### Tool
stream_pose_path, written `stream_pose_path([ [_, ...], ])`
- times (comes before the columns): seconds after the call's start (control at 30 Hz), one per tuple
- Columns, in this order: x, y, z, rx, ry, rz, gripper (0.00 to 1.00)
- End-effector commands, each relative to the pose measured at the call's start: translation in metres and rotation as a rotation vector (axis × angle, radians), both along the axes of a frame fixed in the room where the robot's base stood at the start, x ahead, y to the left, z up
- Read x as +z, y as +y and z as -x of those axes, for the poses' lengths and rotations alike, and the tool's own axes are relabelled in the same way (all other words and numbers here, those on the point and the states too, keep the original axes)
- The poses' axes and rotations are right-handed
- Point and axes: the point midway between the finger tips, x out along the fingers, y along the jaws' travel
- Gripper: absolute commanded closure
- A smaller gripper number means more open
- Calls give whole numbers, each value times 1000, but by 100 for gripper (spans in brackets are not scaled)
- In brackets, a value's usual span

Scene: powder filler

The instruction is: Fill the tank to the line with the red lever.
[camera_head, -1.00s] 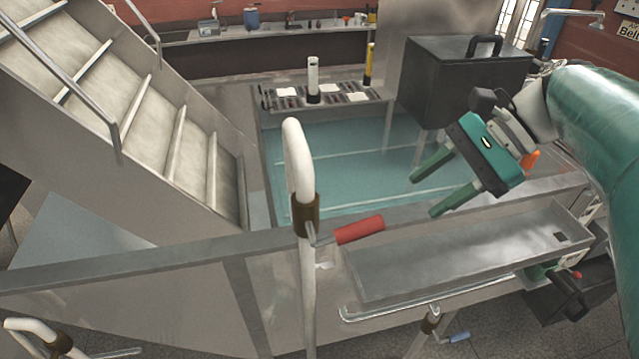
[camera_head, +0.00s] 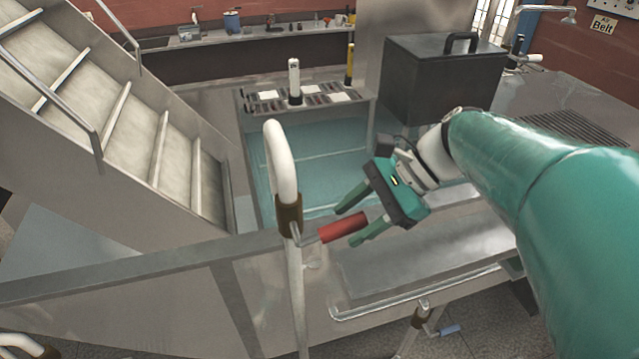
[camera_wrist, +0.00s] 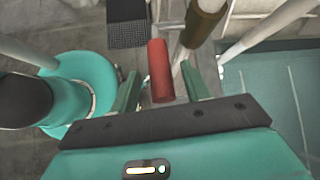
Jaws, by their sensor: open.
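The red lever (camera_head: 342,228) is a short red cylinder on a brown collar (camera_head: 289,215) of a bent white pipe (camera_head: 284,165). My gripper (camera_head: 358,222) is open, with its green fingers close to the lever in the head view. In the wrist view the red lever (camera_wrist: 160,70) stands between the two fingers (camera_wrist: 160,92), apparently not gripped. The tank (camera_head: 315,165) lies behind the pipe and holds blue-green water, with a pale line along its inside. My gripper and arm hide part of its right side.
A metal staircase (camera_head: 120,130) rises at the left. A black box (camera_head: 445,80) with a handle stands at the back right. A blue-handled lever (camera_head: 449,330) is on a lower pipe. A metal tray (camera_head: 420,262) lies along the tank's front. A rack (camera_head: 262,106) sits behind the water.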

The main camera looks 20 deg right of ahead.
Motion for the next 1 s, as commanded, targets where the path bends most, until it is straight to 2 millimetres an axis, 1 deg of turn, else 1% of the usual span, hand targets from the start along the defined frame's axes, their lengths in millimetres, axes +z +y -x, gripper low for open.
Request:
stream_pose_path([
  [0.03,-5,6,-1,3,1,-1,53],
  [0.1,-11,13,-2,4,1,0,53],
  [0.2,-16,18,-3,3,1,1,53],
  [0.5,-17,20,-3,2,-1,0,53],
  [0.57,-17,20,-3,2,-1,0,65],
  [0.6,-17,19,-3,2,-1,0,73],
  [0.73,-17,19,-3,2,-1,0,98],
  [0.77,-17,19,-3,2,-1,0,100],
  [0.9,-18,19,-3,3,0,-6,100],
  [1.0,-22,18,-3,3,4,-50,100],
])
